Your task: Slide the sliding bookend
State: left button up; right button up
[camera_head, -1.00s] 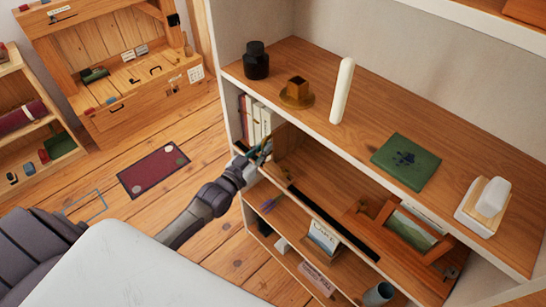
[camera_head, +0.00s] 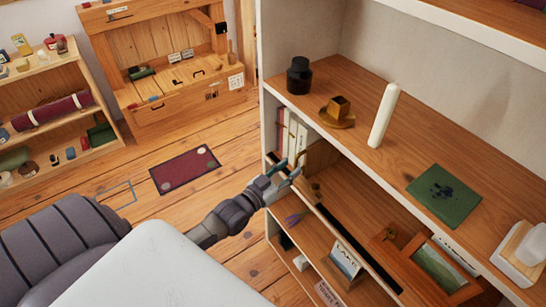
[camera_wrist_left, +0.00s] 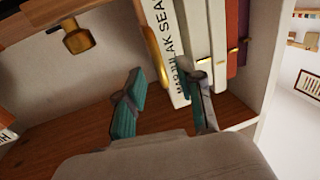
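The wooden bookend (camera_head: 320,157) stands upright at the right end of a row of books (camera_head: 294,132), on the open shelf under the cabinet top. My left gripper (camera_head: 290,168) is at the front of this shelf, just below and in front of the books and bookend. In the left wrist view, its two teal fingers (camera_wrist_left: 165,103) are spread apart with nothing clamped between them. A white book (camera_wrist_left: 177,60) with dark lettering stands beyond the gap. A thin tan and brass edge, perhaps the bookend's, shows beside it. My right gripper is not in view.
A dark strip (camera_head: 350,238) runs along the shelf front. A framed picture (camera_head: 438,268) stands farther right on that shelf. The top holds a black jar (camera_head: 299,76), brass holder (camera_head: 338,112), white candle (camera_head: 384,115) and green book (camera_head: 444,196).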

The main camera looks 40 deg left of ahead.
pick_arm(q)
jog(key=s+a, duration=0.1)
jog(key=s, duration=0.7)
jog(key=shift+s+a, duration=0.15)
jog(key=shift+s, duration=0.05)
jog(key=s+f+g+y, duration=0.1)
jog(key=s+f+g, duration=0.25)
jog(key=f, duration=0.65)
jog(key=s+f+g+y, duration=0.15)
jog(key=s+f, duration=0.35)
jog(key=f, duration=0.6)
jog(key=s+f+g, duration=0.4)
jog(key=f, duration=0.6)
jog(key=s+d+f+g, duration=0.3)
jog(key=s+f, duration=0.4)
jog(key=s, duration=0.4)
jog(key=s+d+f+g, duration=0.3)
jog(key=s+f, duration=0.4)
jog(key=s, duration=0.5)
jog(key=shift+s+d+m+g, duration=0.3)
jog(key=shift+d+g, duration=0.05)
jog(key=shift+g, duration=0.55)
jog(key=shift+o, duration=0.3)
jog(key=shift+f, duration=0.1)
